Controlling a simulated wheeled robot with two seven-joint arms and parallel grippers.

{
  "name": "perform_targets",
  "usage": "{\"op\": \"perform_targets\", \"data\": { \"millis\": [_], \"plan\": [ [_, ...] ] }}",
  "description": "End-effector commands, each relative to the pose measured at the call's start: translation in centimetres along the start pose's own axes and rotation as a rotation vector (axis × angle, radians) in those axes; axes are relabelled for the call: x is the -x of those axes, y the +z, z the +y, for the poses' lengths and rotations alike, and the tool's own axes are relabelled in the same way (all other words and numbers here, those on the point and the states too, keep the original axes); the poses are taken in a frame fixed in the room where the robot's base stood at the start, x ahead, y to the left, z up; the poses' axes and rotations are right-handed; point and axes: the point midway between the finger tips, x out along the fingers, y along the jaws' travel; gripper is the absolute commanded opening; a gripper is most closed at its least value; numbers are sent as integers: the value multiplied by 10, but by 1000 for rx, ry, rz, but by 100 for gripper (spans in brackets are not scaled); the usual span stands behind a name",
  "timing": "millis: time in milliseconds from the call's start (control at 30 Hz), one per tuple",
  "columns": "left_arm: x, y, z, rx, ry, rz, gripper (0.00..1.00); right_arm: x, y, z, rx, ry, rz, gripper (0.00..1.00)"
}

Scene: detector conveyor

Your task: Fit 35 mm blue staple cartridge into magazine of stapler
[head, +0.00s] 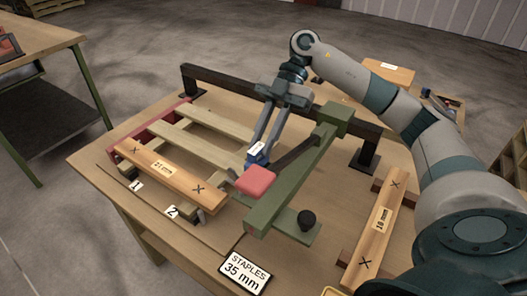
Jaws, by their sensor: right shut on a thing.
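My right gripper (260,150) reaches down from the back over the middle of the table. It is shut on the blue staple cartridge (251,162), which carries a small white label and is partly hidden by the fingers. The stapler has a long green body (272,203), a dark bar and a red pad (256,180) at its near left end. The cartridge is just behind the red pad in the picture. I cannot tell whether it touches the stapler or sits in the magazine. My left gripper is not in view.
Pale slats and a board (172,170) marked with crosses lie left on the table (215,238). Another marked board (378,225) lies right. A sign (245,271) reads "STAPLES 35 mm". A dark rail (230,82) crosses the back. A black knob (306,220) stands beside the stapler.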

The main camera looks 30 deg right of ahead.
Motion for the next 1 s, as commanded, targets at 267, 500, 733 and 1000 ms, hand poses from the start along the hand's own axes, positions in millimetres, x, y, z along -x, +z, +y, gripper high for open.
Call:
{"op": "perform_targets", "data": {
  "millis": [267, 500, 733, 1000],
  "plan": [
    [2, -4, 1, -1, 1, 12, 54, -15, 16, 0, -3, -2, 1, 0],
    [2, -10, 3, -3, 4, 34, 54, -26, 28, 0, -1, 0, 0, 0],
    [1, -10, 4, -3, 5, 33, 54, -26, 28, 0, 0, 0, 0, 0],
    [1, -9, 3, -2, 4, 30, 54, -26, 28, 0, -1, -1, 0, 37]
  ]
}}
